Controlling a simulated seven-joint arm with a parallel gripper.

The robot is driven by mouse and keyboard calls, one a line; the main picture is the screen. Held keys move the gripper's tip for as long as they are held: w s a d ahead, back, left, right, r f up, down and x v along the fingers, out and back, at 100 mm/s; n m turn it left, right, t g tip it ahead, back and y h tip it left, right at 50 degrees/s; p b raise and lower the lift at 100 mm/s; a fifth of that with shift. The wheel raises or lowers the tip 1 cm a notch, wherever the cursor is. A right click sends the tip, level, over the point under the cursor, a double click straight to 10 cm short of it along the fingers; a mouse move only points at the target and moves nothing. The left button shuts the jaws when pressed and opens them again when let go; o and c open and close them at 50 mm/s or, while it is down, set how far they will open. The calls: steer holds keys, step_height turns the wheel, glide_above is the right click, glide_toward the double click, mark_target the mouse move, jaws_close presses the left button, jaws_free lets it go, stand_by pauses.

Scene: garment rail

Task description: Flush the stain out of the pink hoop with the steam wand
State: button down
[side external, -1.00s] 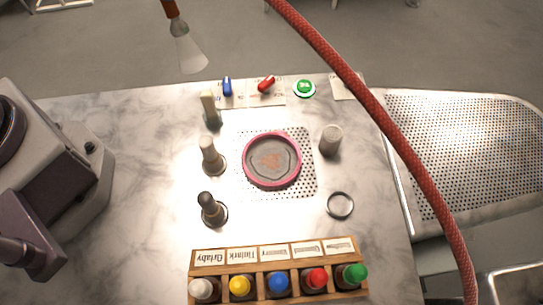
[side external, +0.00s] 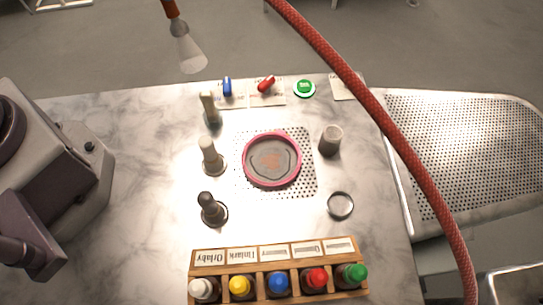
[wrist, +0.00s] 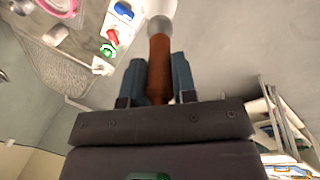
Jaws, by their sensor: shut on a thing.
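The pink hoop (side external: 272,186) lies on a perforated patch of the marble table, holding grey fabric with a faint reddish-brown stain (side external: 272,160) inside a dark outline. The wand (side external: 171,9) hangs at the top of the side view, its orange handle above a pale translucent cone that points down. The cone is left of and well apart from the hoop. In the wrist view my gripper (wrist: 159,75) is shut on the wand's orange-brown handle (wrist: 159,62), with a grey round head beyond. Part of the hoop shows at the upper left (wrist: 70,8). My gripper is outside the side view.
A red hose (side external: 372,110) crosses the right side. Several small posts and a dark ring (side external: 340,205) stand or lie around the hoop. A rack (side external: 225,257) of coloured bottles is at the front. Blue (side external: 227,86), red (side external: 266,84) and green (side external: 304,88) controls line the back edge.

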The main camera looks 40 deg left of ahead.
steer(key=shift+r, duration=4.05)
step_height(320, 180, down, 8)
steer(key=shift+f, duration=0.1)
steer(key=s+d+m, duration=0.1)
steer(key=s+d, duration=0.1)
steer(key=d, duration=1.1)
steer(key=s+d, duration=0.3)
steer(key=d, duration=1)
step_height(320, 180, down, 7)
steer(key=n, duration=0.1)
steer(key=shift+w+r, duration=0.15)
steer(key=shift+r, duration=0.05)
